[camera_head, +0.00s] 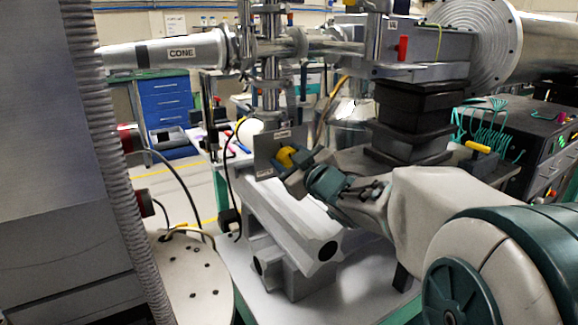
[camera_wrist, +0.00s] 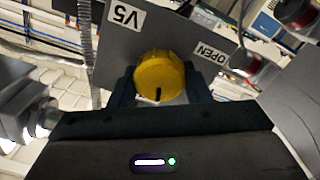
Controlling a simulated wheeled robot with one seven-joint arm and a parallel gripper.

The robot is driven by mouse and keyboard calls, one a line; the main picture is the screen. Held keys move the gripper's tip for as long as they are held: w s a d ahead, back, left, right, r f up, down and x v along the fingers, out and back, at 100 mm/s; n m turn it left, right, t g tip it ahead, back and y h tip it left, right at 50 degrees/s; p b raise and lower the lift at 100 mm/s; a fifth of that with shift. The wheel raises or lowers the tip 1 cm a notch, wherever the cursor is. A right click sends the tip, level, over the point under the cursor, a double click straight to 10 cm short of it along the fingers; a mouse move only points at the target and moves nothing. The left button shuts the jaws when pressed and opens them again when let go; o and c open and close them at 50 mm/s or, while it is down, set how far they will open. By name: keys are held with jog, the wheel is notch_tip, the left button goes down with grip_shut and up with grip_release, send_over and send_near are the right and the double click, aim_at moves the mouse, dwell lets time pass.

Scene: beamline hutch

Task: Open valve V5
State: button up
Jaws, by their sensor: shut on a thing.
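Valve V5 has a round yellow knob (camera_wrist: 158,78) with a dark mark on its lower rim. It sits on a grey plate (camera_wrist: 190,38) with a "V5" label at upper left and an "OPEN" label to the right, both upside down in the wrist view. My gripper (camera_wrist: 160,84) is shut on the knob, one finger on each side of it. In the head view the yellow knob (camera_head: 287,156) shows at the tip of my gripper (camera_head: 292,160), partly hidden by the fingers. The plate (camera_head: 266,150) stands upright behind it.
A metal pipe marked "CONE" (camera_head: 165,52) runs above at left. A grey rail block (camera_head: 290,225) lies below the gripper. A black stack (camera_head: 410,118) stands to the right, close to my arm. A ribbed hose (camera_head: 110,165) hangs at left.

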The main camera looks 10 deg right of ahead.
jog(key=n+b, duration=0.1)
jog(key=n, duration=0.1)
jog(key=n+b, duration=0.2)
jog(key=shift+f+n, duration=0.2)
jog(key=shift+n, duration=0.2)
jog(key=n+b, duration=0.4)
jog(key=n, duration=0.1)
jog(key=shift+a+f, duration=0.1)
jog(key=n+b, duration=0.4)
jog(key=n, duration=0.1)
jog(key=shift+f+n, duration=0.1)
jog(key=shift+n, duration=0.3)
jog(key=shift+n+b, duration=1.35)
jog(key=shift+n, duration=1.25)
jog(key=o, duration=1)
